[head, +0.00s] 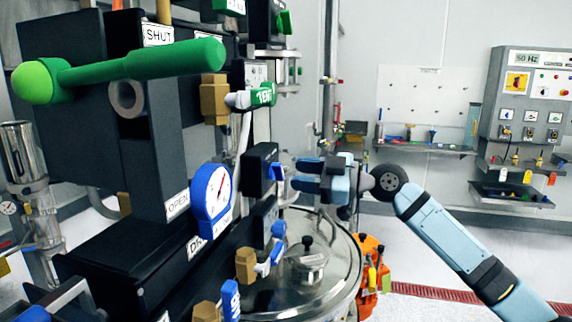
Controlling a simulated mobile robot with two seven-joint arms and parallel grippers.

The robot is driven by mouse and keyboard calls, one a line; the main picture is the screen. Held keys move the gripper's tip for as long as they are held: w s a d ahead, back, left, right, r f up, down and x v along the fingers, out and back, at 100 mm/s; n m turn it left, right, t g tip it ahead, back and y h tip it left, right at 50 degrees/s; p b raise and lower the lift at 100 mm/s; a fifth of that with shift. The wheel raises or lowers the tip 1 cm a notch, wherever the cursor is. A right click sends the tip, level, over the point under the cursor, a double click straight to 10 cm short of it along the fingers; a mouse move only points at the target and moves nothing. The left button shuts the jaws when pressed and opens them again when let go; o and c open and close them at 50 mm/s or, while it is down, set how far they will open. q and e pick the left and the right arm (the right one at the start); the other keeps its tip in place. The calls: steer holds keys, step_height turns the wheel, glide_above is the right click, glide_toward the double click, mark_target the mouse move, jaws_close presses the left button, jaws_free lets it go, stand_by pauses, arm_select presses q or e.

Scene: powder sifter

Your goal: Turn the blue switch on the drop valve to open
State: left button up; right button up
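A blue switch (277,171) sticks out from the right side of a black box (260,165) on the sifter. A second blue switch (279,229) is on a lower black box (262,221). A partly hidden label starting "DR" (197,246) is below the gauge; I cannot tell which switch it belongs to. My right gripper (300,174) points left at the upper switch, close to its right. Its two fingers are apart, with nothing visible between them. Contact with the switch cannot be made out. My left gripper is not in view.
A long green handle (145,62) crosses the upper left. A blue-rimmed gauge (213,198) stands left of the switches. A steel vessel lid (335,262) lies below my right gripper. An orange device (372,262) stands beside it.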

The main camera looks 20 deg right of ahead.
mark_target(283, 172)
steer(key=shift+p+x, duration=0.4)
steer(key=shift+x, duration=1.5)
jaws_close()
